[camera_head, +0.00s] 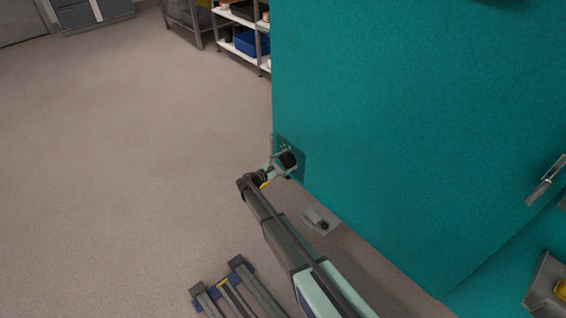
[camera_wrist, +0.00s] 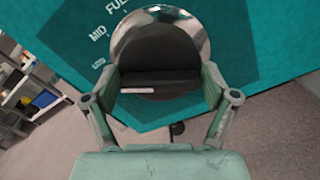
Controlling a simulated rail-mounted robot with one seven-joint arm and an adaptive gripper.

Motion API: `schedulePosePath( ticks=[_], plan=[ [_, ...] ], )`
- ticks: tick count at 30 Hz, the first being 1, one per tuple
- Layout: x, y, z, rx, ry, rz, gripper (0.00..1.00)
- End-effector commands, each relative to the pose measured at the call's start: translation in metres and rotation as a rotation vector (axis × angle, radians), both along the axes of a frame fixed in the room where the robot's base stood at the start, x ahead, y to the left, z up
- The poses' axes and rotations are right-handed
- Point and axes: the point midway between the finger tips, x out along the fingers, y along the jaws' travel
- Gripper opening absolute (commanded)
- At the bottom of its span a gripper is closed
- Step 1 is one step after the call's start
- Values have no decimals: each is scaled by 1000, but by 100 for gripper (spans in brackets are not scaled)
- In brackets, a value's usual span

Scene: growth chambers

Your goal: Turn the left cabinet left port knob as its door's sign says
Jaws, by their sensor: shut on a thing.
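The port knob (camera_head: 288,160) is on the side of the teal cabinet (camera_head: 400,110), near its lower left edge. The door's sign is not visible in either view.
A metal handle (camera_head: 545,181) sticks out from the teal face at the right. A shelf rack with a blue bin (camera_head: 250,43) stands at the back. A small grey bracket (camera_head: 320,221) is below the knob. The floor (camera_head: 130,130) to the left is clear.

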Motion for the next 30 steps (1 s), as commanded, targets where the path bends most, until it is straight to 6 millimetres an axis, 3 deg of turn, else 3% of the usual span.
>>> schedulePosePath(
  ticks=[10,11,12,24,30],
  plan=[
    [1,-1,1,-3,0,-1,50],
    [1,-1,1,-3,0,-1,88],
    [2,-1,1,-3,0,-1,100],
    [-1,1,0,-2,1,-1,100],
    [-16,15,1,-3,0,1,100]
  ],
)
